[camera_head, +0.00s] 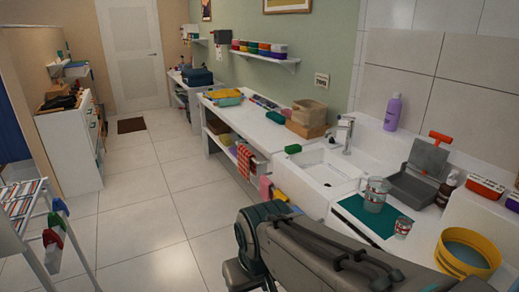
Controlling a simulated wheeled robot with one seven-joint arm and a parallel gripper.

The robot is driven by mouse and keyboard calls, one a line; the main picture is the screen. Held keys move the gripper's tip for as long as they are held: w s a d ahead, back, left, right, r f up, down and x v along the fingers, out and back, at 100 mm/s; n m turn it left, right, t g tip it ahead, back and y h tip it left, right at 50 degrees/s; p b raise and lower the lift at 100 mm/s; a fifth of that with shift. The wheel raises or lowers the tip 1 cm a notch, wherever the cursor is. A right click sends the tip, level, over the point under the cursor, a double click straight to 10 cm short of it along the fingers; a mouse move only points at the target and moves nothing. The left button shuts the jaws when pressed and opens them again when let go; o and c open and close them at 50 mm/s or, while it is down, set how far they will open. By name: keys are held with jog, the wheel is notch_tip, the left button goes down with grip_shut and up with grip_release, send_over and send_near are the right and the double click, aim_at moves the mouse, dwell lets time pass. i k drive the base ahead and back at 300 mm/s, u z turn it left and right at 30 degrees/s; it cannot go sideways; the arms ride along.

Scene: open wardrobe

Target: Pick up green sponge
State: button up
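A small green block that looks like the green sponge (293,149) lies on the white counter at the left edge of the sink (325,172). It is small in the picture, so its texture cannot be made out. My dark grey arm fills the bottom middle of the head view, well in front of the sponge and apart from it. My gripper's fingers cannot be made out in this view.
A faucet (346,130) stands behind the sink. A brown basket (309,113) is behind the sponge. A glass pitcher (375,195) stands on a green mat (352,207) to the right. A checked towel (245,162) hangs below the counter. Floor tiles (165,205) at left are clear.

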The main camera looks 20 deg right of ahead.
aim_at(296, 148)
jog(key=u, duration=0.3)
jog(key=i, duration=2.85)
jog(key=z, duration=1.55)
jog(key=i, duration=0.75)
jog(key=z, duration=1)
jog(key=i, duration=0.2)
jog(key=z, duration=0.05)
